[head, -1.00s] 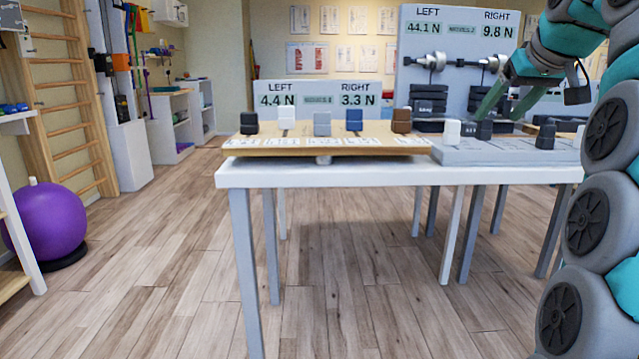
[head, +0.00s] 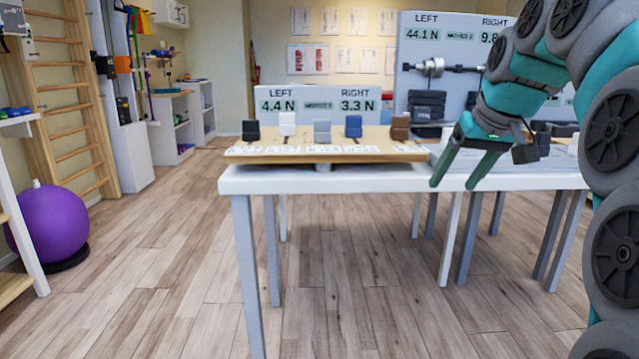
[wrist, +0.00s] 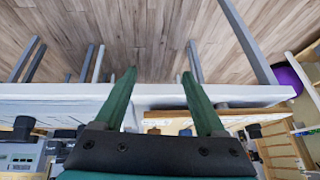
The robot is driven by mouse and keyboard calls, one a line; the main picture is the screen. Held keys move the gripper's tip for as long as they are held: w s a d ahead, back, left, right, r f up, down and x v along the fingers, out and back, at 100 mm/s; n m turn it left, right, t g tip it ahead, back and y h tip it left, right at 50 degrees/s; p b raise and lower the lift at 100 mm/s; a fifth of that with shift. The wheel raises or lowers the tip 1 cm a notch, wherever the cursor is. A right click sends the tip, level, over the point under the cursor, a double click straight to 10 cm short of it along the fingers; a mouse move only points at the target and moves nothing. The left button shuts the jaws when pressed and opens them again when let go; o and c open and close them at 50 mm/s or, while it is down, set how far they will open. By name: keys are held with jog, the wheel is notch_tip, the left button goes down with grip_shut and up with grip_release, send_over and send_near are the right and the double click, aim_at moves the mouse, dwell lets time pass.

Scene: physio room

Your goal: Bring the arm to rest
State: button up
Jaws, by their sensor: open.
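My gripper (head: 452,186) is open and empty in the head view, its two green fingers pointing down in front of the white table's (head: 290,180) front edge. My arm comes in from the right side and bends down to it. In the wrist view my gripper (wrist: 162,75) shows both fingers apart with nothing between them. The table edge (wrist: 165,97) runs across that view behind the fingers. Part of the grey board on the table's right is hidden by my arm.
A wooden board (head: 300,150) holds several small blocks, including a blue block (head: 353,127) and a brown block (head: 400,127). Display panels (head: 318,103) stand behind it. A purple ball (head: 47,227) lies at left. The wooden floor (head: 150,290) left of the table is clear.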

jog(key=s+a+f+g+p, duration=0.1)
jog(key=s+a+f+g, duration=0.1)
jog(key=s+a+f, duration=0.35)
jog(key=s+a+f+g+p, duration=0.1)
jog(key=s+a+f+g, duration=0.1)
jog(key=s+f, duration=0.65)
jog(key=s+f+g+p, duration=0.1)
jog(key=s+f, duration=0.5)
jog(key=s, duration=0.4)
jog(key=s+a+f+g+h+p, duration=0.1)
jog(key=s+f+g, duration=0.1)
jog(key=s+f, duration=0.5)
jog(key=s, duration=0.3)
jog(key=shift+s+g+p, duration=0.25)
jog(key=shift+g+p, duration=0.05)
